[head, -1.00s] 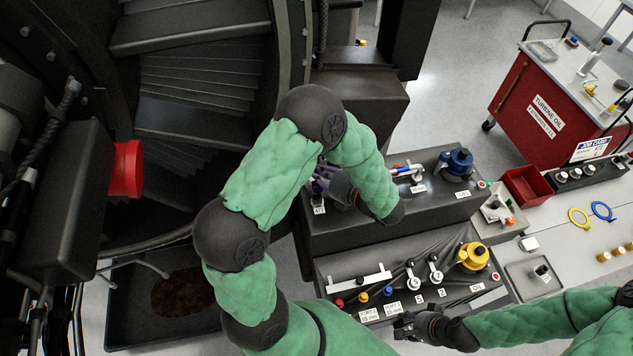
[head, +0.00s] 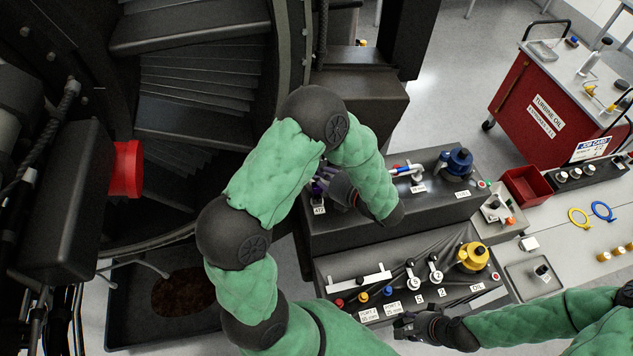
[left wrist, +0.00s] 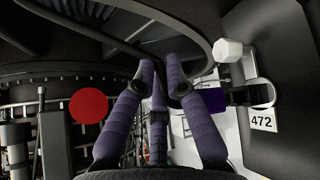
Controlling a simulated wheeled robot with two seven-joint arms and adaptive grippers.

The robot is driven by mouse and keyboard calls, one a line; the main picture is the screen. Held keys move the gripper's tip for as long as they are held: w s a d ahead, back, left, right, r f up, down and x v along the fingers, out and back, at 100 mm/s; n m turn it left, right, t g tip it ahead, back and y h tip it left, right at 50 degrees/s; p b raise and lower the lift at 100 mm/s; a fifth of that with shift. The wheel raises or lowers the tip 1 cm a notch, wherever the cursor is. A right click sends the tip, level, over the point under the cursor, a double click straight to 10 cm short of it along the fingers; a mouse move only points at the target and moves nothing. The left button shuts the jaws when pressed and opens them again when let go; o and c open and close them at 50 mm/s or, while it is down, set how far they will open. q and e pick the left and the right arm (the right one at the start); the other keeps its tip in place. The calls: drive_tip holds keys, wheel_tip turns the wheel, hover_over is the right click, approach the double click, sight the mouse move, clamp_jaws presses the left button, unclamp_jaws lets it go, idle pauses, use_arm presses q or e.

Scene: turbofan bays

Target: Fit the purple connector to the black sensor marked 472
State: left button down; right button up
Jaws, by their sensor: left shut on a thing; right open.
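My left gripper (head: 340,188) is shut at the left end of the upper dark bench block. Purple of the purple connector (head: 318,187) shows at its fingertips, just above the tag 472. A purple patch shows there behind the right finger. The black sensor (left wrist: 243,95) stands to the right of the fingers, beside its white 472 tag (left wrist: 262,121). I cannot tell whether connector and sensor touch. My right gripper (head: 405,326) is open and empty near the lower block's front edge.
The upper block (head: 430,205) also carries a blue-capped part (head: 457,161) and a white-handled fitting. The lower block holds a yellow cap (head: 473,257), small coloured plugs and levers. The dark engine casing with a red cap (head: 126,168) is left. A red bin (head: 525,187) stands right.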

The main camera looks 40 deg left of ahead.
use_arm(q)
drive_tip(key=shift+f+b, duration=0.6)
drive_tip(key=shift+f, duration=0.8)
idle(1.5)
drive_tip(key=c, duration=0.8)
unclamp_jaws()
drive_tip(key=shift+r, duration=0.1)
drive_tip(key=shift+r+p, duration=3.05)
drive_tip(key=shift+r, duration=0.4)
drive_tip(key=shift+s, duration=0.15)
